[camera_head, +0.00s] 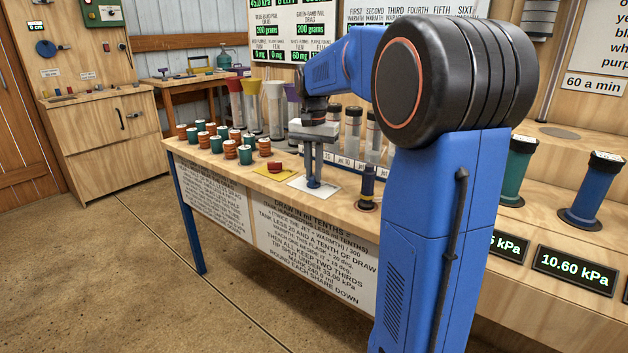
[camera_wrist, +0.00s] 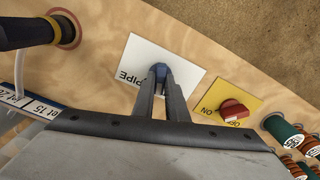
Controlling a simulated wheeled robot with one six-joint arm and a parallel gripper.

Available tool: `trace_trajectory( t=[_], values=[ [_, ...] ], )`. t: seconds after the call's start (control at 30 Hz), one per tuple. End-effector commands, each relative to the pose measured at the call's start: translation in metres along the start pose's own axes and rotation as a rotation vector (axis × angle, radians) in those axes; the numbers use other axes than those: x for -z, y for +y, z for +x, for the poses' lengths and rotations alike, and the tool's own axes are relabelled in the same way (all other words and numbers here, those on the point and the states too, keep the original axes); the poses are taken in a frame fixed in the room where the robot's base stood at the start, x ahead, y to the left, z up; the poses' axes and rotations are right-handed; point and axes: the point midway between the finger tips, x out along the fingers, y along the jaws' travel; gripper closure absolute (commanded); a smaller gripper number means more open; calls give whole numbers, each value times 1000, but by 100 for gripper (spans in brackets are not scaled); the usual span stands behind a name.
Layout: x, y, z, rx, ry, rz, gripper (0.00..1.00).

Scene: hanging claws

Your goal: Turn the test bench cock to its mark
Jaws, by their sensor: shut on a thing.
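A small blue piece (camera_wrist: 160,69) stands on a white plate (camera_wrist: 190,73) lettered PIPE on the wooden bench. My gripper (camera_head: 313,178) points straight down over the plate, and its fingertips (camera_wrist: 160,78) are closed on the blue piece. The fingers hide part of it, so its turn angle is hard to read. Left of my gripper in the head view, a red knob (camera_head: 275,166) sits on a yellow plate (camera_head: 264,173). In the wrist view this knob (camera_wrist: 233,109) is clear of my fingers, with ON and OFF lettered on its plate. I cannot tell which is the cock.
A dark upright cylinder (camera_head: 367,188) in an orange-ringed base stands right of the white plate. Several green and orange spools (camera_head: 229,149) stand at the bench's left. Clear tubes (camera_head: 352,128) stand behind. Coloured funnels (camera_head: 274,108) rise at the back.

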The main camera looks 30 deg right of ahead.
Motion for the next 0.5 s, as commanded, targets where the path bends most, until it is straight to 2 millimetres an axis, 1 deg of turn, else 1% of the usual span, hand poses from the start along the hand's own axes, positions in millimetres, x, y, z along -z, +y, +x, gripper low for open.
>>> trace_trajectory(
  t=[0.1, 0.4, 0.5],
  values=[
    [0, 0, 0, 0, 1, 44, 100],
    [0, 0, 0, 1, 1, 52, 100],
    [0, 0, 0, 1, 1, 100, 100]
  ],
)
